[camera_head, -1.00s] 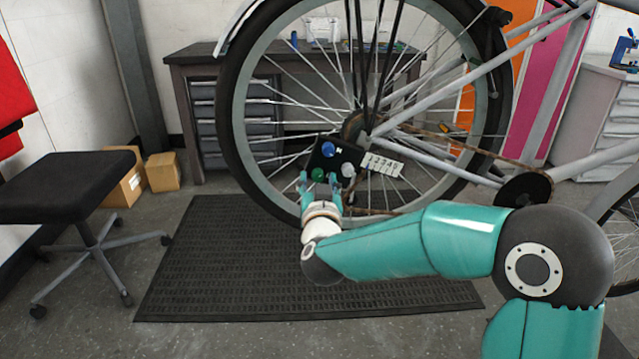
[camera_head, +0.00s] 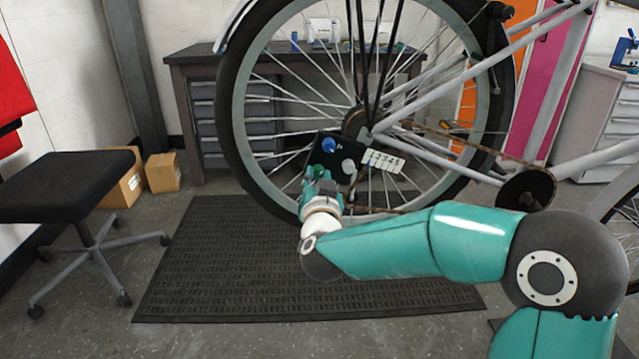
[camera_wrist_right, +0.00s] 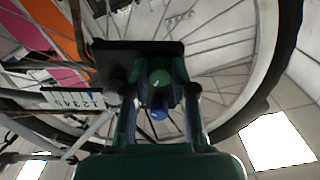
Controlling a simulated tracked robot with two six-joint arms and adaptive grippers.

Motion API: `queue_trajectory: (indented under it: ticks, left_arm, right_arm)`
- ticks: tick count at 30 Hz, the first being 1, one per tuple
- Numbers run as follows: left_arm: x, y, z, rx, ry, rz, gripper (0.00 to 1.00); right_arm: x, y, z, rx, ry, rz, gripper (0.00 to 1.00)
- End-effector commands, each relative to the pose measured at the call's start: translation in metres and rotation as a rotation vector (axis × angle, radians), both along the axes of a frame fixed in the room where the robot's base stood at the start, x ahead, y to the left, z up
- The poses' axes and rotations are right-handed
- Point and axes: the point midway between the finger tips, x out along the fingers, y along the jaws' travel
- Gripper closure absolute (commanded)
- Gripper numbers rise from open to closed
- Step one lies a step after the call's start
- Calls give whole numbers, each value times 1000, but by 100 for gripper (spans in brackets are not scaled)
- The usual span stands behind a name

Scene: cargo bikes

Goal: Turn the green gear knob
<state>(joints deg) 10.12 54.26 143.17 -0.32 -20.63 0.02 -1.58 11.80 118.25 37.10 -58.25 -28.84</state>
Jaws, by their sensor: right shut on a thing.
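The green gear knob (camera_head: 318,171) is on the lower left of a black panel (camera_head: 324,153) at the bike's rear wheel hub. My right gripper (camera_head: 320,180) is at the panel, with its fingers closed around the green knob. In the right wrist view the green knob (camera_wrist_right: 160,77) lies between the fingertips of my right gripper (camera_wrist_right: 160,88). A blue knob (camera_head: 329,145) is above it on the panel and a white knob (camera_head: 348,166) is to its right. My left gripper is in neither view.
A numbered white plate (camera_head: 382,161) sticks out right of the panel. The rear wheel (camera_head: 237,105) surrounds the panel, and the bike frame (camera_head: 485,62) extends right. A black stool (camera_head: 68,186) stands left. The floor mat (camera_head: 230,265) below is clear.

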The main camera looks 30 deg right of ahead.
Motion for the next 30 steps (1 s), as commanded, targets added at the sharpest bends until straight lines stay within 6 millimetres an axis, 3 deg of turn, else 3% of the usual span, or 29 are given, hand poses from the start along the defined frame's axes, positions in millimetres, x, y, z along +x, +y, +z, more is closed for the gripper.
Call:
queue_trajectory:
  ticks: [4, 5, 9, 22, 30]
  left_arm:
    - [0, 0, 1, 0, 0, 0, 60]
    - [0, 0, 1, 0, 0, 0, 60]
    - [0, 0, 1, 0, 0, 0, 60]
    - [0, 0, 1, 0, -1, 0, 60]
    - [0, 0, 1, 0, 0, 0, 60]
  right_arm:
    - [-1, -2, 0, 0, 3, -5, 100]
    - [-1, -1, 0, 0, 3, -5, 71]
    - [-1, -1, 0, -1, 3, -4, 49]
    - [-6, 4, 0, -2, 3, 1, 49]
    - [-45, 28, 0, -2, 3, 2, 49]
